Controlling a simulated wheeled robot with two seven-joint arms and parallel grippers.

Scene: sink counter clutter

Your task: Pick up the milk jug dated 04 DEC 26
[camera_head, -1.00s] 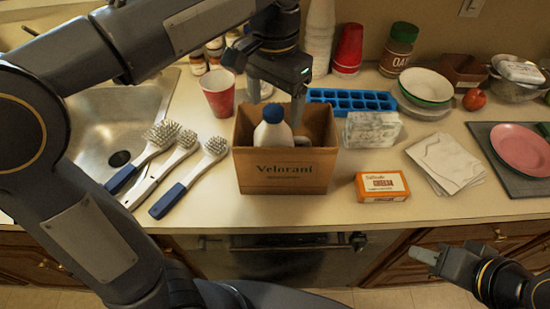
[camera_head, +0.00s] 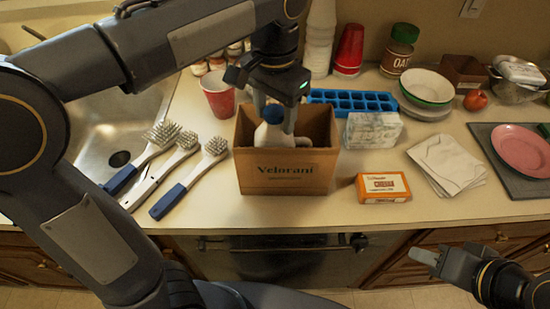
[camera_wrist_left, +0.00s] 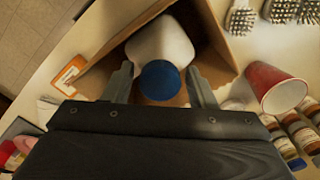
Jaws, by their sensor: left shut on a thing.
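A white milk jug (camera_head: 263,134) with a blue cap stands inside an open cardboard box (camera_head: 286,178) marked "Velorani". It also shows in the left wrist view (camera_wrist_left: 160,42), its blue cap towards the camera. No date is readable on it. My left gripper (camera_head: 274,117) reaches down into the box from above, with one finger on each side of the jug's cap and neck, shut on it. Its fingers show in the left wrist view (camera_wrist_left: 160,86). My right gripper (camera_head: 425,257) is low at the right, in front of the counter, apart from everything; its opening is unclear.
Brushes (camera_head: 187,179) and a red cup (camera_head: 218,94) are left of the box. A blue ice tray (camera_head: 352,100), a wrapped block (camera_head: 373,130) and an orange carton (camera_head: 382,187) are on its right. Stacked cups (camera_head: 320,38) stand behind. The counter's front strip is clear.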

